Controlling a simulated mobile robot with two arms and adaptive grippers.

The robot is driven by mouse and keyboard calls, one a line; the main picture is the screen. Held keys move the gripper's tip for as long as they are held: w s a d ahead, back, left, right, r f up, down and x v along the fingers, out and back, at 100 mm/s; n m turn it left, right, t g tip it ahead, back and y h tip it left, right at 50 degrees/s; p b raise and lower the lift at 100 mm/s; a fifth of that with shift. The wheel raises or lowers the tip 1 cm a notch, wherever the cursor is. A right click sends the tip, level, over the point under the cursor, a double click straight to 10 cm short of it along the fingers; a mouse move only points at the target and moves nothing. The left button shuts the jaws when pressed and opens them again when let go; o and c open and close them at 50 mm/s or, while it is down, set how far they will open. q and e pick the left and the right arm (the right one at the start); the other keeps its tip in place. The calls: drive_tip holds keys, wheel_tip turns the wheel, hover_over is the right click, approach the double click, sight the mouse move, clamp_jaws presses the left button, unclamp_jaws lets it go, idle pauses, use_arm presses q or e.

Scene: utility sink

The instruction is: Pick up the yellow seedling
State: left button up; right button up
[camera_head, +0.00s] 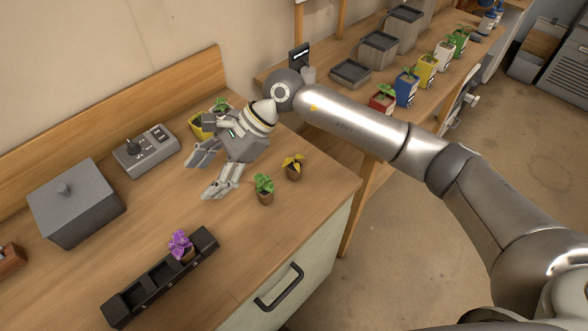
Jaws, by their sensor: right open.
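The yellow seedling (293,166), with yellow leaves in a small brown pot, stands upright on the wooden counter (270,240) near its right edge. A green seedling (264,189) in a similar pot stands just left of it and nearer to me. A purple seedling (181,246) sits in one compartment of a long black tray (140,298). My right gripper (203,177) is open and empty above the counter, left of the yellow and green seedlings, its fingers pointing left and down. It is apart from the yellow seedling. My left gripper is not in view.
A grey lidded box (77,203) and a joystick control box (146,150) stand at the back left. A yellow container (200,128) is partly hidden behind my right gripper. A second bench holds colored planters (406,86) and grey bins (378,50). The counter's front middle is clear.

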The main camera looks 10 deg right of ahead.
drive_tip(key=w+d+f+n+t+h, duration=0.15)
drive_tip(key=w+d+h, duration=0.3)
drive_tip(key=d, duration=0.45)
drive_tip(key=h, duration=0.5)
approach(294, 165)
wheel_tip(294, 165, down, 4)
drive_tip(key=shift+d+r+p, duration=0.1)
drive_tip(key=shift+d+p, duration=0.05)
drive_tip(key=shift+p, duration=0.65)
drive_tip(key=shift+f+p, duration=0.45)
drive_tip(key=shift+f, duration=0.05)
wheel_tip(294, 165, down, 3)
drive_tip(key=shift+s+f+p, duration=0.1)
drive_tip(key=shift+f+p, duration=0.15)
drive_tip(key=shift+p, duration=0.6)
drive_tip(key=shift+f, duration=0.5)
drive_tip(key=c, duration=1.1)
drive_tip(key=shift+r, duration=0.1)
